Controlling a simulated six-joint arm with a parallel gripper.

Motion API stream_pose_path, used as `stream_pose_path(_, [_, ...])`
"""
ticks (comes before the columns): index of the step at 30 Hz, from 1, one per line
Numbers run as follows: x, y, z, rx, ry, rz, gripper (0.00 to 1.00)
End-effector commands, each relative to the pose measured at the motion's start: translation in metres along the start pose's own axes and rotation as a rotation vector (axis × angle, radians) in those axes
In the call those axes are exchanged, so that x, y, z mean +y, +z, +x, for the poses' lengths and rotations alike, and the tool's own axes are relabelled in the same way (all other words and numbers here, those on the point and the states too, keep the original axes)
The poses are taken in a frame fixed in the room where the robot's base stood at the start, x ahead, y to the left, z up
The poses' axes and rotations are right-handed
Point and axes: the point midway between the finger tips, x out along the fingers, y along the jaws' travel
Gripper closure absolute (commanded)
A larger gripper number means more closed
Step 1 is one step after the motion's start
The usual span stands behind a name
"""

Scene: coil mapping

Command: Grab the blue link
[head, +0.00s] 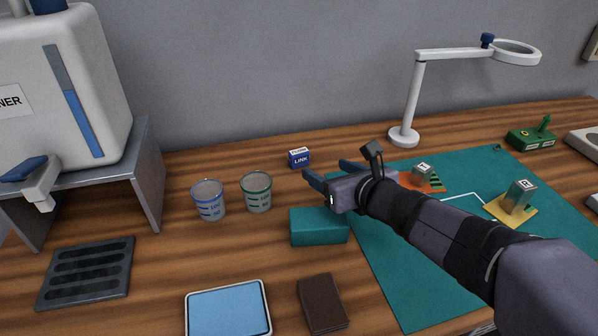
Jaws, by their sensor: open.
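The blue link (298,160) is a small blue block with a white top and the word LINK on its front. It stands on the wooden table near the back wall, left of the green mat. My gripper (324,171) is open, with dark blue fingers pointing left and toward the back. The fingers appear just right of and nearer than the blue link in the head view. Nothing shows between them. The exact gap to the link and the height above the table cannot be told.
A teal box (318,227) lies below my gripper. Two clear cups (208,200) (256,192) stand left of it. A white lamp (404,135) stands behind my arm. Table around the link's left is clear.

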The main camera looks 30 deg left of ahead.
Motion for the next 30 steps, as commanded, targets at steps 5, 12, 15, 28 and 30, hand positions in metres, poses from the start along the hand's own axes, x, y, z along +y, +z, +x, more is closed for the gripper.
stream_pose_path(5, [0.007,-0.001,0.003,-0.004,0.022,-0.056,0.39])
stream_pose_path(12, [0.007,-0.002,0.021,-0.001,0.022,-0.051,0.39])
stream_pose_path(15, [0.008,-0.002,0.035,-0.001,0.022,-0.049,0.39])
stream_pose_path(28, [0.008,-0.001,0.070,-0.002,0.019,-0.049,0.39])
stream_pose_path(30, [0.008,-0.001,0.071,-0.002,0.019,-0.049,0.39])
